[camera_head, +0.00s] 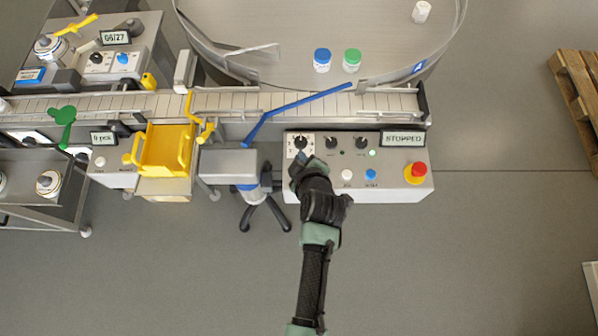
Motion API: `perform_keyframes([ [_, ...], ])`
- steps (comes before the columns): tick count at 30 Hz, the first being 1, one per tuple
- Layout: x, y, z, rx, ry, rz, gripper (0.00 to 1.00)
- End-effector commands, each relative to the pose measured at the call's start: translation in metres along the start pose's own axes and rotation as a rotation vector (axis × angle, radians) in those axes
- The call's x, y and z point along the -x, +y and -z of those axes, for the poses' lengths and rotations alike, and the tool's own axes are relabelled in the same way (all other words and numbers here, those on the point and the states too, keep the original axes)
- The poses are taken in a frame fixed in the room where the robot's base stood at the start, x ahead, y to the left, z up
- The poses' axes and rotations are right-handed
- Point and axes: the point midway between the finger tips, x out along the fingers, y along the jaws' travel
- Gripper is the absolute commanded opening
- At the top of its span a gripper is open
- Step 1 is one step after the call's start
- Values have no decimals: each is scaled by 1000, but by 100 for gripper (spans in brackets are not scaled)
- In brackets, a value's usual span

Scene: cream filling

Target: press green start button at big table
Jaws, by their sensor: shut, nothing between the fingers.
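The control box (400,192) stands at the front of the big round table (215,15). Its display (403,139) reads STOPPED. It carries several black knobs, a white button (347,174), a blue button (370,174) and a red emergency stop (416,170) on yellow. A small lit green spot (372,153) shows under the right knob. I see no clear green start button; my gripper and wrist cover part of the box's left side. My gripper (298,170) is shut and empty, over the left of the box below the left knob; whether it touches is unclear.
A conveyor (240,103) runs behind the box, with a blue guide bar (295,112) across it. Blue-capped (322,61) and green-capped (352,60) jars stand on the round table. A yellow bin (165,150) is left. The floor in front is clear; a pallet (577,95) lies far right.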

Motion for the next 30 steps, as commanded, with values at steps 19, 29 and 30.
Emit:
perform_keyframes([
  [19, -55, -39, -39, -1, 1, -1, 0],
  [29, -54, -39, -39, 0, 0, 0, 0],
  [30, -54, -39, -39, 0, 0, 0, 0],
])
